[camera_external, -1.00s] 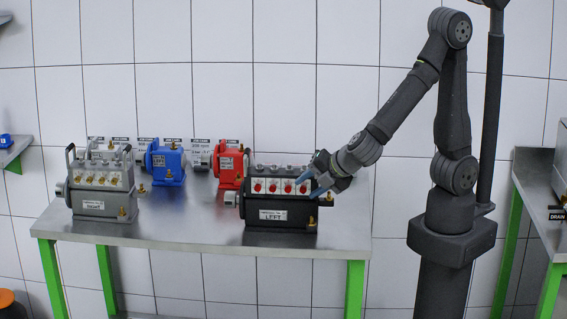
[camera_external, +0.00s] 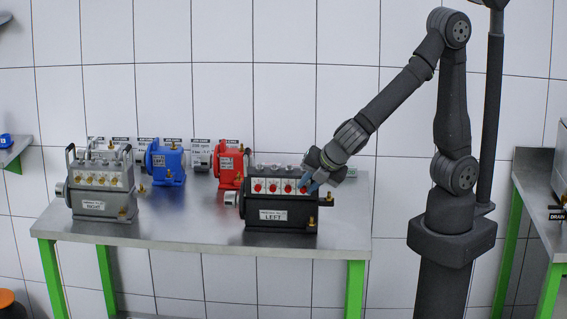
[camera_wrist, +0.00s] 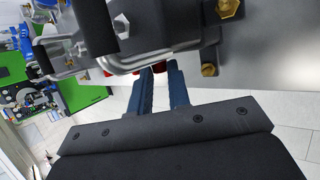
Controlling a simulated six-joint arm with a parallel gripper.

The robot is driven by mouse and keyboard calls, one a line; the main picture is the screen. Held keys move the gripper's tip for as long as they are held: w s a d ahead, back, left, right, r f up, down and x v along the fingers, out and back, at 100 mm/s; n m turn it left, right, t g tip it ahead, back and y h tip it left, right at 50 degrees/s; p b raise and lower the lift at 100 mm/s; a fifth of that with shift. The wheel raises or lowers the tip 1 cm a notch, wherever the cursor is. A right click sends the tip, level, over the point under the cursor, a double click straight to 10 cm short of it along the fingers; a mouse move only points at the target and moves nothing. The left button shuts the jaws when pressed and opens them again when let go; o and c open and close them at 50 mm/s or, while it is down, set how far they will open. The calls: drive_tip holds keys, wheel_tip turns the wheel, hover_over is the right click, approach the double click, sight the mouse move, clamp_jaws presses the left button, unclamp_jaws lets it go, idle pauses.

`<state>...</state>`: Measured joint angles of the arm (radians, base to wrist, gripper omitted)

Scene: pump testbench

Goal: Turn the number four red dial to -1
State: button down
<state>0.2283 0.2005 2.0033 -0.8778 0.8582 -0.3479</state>
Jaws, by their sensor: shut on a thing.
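The black pump labelled LEFT (camera_external: 262,224) stands on the steel bench, with a row of several red dials on white plates along its front. The number four red dial (camera_external: 303,190) is the rightmost, right at my blue fingertips and partly hidden by them. My gripper (camera_external: 309,184) reaches down from the upper right and is shut on this dial. In the wrist view, the two blue fingers of my gripper (camera_wrist: 160,78) stand a little apart, with a bit of red (camera_wrist: 158,68) between their tips. The dial's scale and reading are too small or hidden to tell.
The other red dials (camera_external: 273,188) sit close to the left of my fingers. Brass fittings (camera_external: 311,221) stick out at the pump's right end. A grey pump labelled RIGHT (camera_external: 98,210), a blue pump (camera_external: 166,165) and a red pump (camera_external: 230,163) stand further left on the bench (camera_external: 190,225).

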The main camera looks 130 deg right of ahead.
drive_tip(key=g+y, duration=0.2)
drive_tip(key=y, duration=0.1)
drive_tip(key=w+d+n+g+y, duration=0.1)
drive_tip(key=g, duration=0.1)
drive_tip(key=shift+r+y, duration=0.25)
drive_tip(key=shift+y, duration=0.05)
idle(0.4)
